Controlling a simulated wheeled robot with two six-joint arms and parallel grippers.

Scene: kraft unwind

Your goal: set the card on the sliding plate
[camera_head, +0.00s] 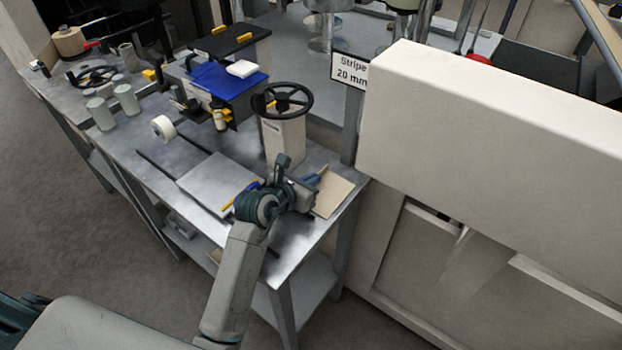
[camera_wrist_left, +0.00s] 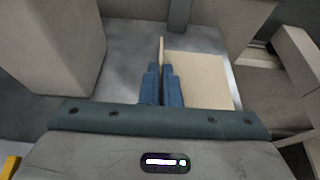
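My left gripper (camera_head: 318,177) is over the right end of the metal bench. In the left wrist view its two blue fingers (camera_wrist_left: 161,84) are close together on a thin tan card (camera_wrist_left: 161,50), seen edge-on and upright between them. A flat tan sheet or stack (camera_head: 334,195) lies on the bench beside the fingers; it also shows in the left wrist view (camera_wrist_left: 198,82). The sliding plate (camera_head: 212,179), a flat grey square, lies on the bench left of the gripper, between dark rails. Its right part is partly hidden by my arm. My right gripper is not in view.
A post with a black handwheel (camera_head: 284,100) stands behind the plate. A white tape roll (camera_head: 163,127) and grey cylinders (camera_head: 126,99) stand further left. A blue-topped stand (camera_head: 226,80) is at the back. A large beige machine housing (camera_head: 480,120) bounds the right.

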